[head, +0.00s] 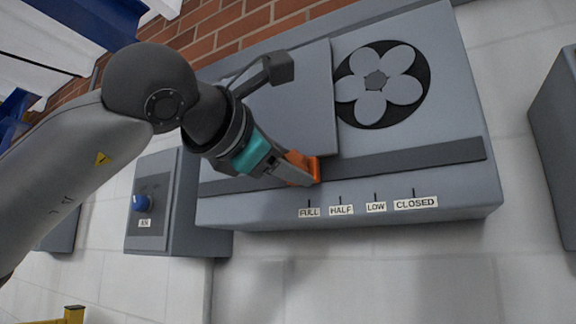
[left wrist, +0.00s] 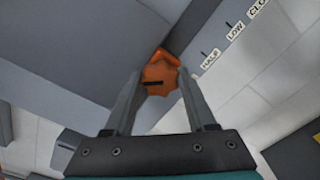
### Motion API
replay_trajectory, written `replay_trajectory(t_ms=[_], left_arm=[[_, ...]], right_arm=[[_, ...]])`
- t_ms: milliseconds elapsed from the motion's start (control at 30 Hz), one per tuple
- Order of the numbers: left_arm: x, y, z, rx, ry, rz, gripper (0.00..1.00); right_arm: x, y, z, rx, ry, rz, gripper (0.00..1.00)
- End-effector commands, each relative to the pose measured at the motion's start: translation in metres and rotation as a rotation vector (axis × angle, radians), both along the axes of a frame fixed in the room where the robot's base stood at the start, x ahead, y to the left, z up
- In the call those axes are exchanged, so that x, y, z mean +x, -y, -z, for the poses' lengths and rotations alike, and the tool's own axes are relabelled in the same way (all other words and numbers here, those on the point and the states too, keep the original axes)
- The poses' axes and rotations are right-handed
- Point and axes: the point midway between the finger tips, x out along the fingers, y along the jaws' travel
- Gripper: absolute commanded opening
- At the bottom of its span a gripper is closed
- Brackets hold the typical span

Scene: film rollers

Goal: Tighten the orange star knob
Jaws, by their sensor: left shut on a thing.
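The orange star knob (head: 298,163) sits on the lower front of a grey wall unit, at the edge of a sliding plate (head: 300,105) and near the FULL mark. My left gripper (head: 306,178) is shut on the knob, its arm coming in from the left. In the left wrist view the knob (left wrist: 161,76) shows between the two fingers, with a dark slot mark on its face. The fingers cover the knob's sides. My right gripper is in neither view.
The grey unit has a dark slot strip (head: 420,159), labels FULL, HALF, LOW and CLOSED (head: 415,203) below it, and a petal-shaped vent (head: 378,85) at upper right. A box with a blue knob (head: 141,203) hangs at lower left. Another grey box (head: 556,150) is at right.

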Motion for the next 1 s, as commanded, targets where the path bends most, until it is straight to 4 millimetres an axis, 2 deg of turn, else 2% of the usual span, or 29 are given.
replay_trajectory(t_ms=[500, 1000], left_arm=[[-0.0012, 0.0008, -0.0013, 0.383, 0.227, 0.002, 0.0], [-0.0016, 0.001, -0.0009, 0.539, 0.317, 0.003, 0.0]], right_arm=[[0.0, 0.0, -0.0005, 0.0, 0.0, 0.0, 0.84], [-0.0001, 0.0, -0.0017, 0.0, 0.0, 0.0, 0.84]])
